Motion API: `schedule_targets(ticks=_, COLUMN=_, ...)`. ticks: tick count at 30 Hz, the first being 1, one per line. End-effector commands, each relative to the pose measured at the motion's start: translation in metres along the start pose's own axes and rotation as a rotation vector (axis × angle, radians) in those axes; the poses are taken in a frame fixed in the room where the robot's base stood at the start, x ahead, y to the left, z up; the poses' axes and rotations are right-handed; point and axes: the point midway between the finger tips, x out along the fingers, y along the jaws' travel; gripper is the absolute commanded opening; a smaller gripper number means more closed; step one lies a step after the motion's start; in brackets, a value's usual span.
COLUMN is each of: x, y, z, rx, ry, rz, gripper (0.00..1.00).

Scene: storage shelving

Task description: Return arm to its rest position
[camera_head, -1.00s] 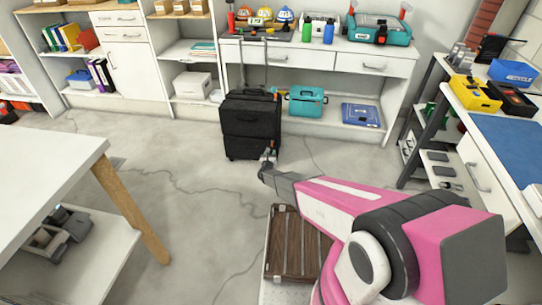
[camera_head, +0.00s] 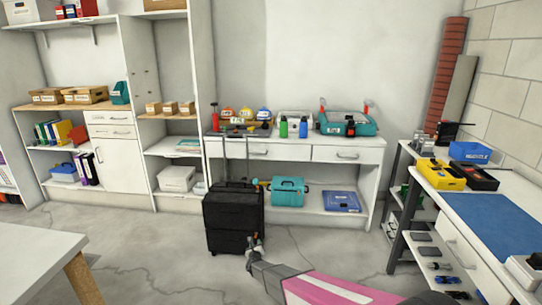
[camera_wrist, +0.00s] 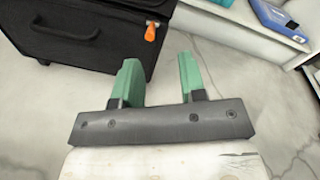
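My pink arm (camera_head: 330,290) enters from the bottom of the head view and reaches toward the back. My gripper (camera_head: 255,243) is in front of the lower right part of a black rolling suitcase (camera_head: 232,213). In the wrist view my gripper (camera_wrist: 159,75) shows two green fingers spread apart with only floor between them, so it is open and empty. The suitcase, with an orange tag (camera_wrist: 151,31), stands beyond the fingers at the upper left there. Most of my arm is out of the head view.
A white workbench (camera_head: 290,140) with a lower shelf holding a teal toolbox (camera_head: 287,192) stands behind the suitcase. A white table (camera_head: 35,262) is at lower left. A workbench with a blue mat (camera_head: 492,222) is at right.

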Motion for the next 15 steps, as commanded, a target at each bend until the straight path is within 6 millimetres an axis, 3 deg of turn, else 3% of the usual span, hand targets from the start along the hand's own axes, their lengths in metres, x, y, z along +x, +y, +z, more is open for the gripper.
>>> schedule_targets(ticks=1, x=-0.01, y=-0.02, z=0.015, rx=-0.09, ry=0.024, rz=0.042, gripper=0.38)
schedule_targets(ticks=8, x=-0.046, y=-0.085, z=0.054, rx=-0.608, ry=0.113, rz=0.319, gripper=0.38)
schedule_targets(ticks=15, x=-0.116, y=-0.161, z=0.08, rx=-1.169, ry=0.121, rz=0.675, gripper=0.38)
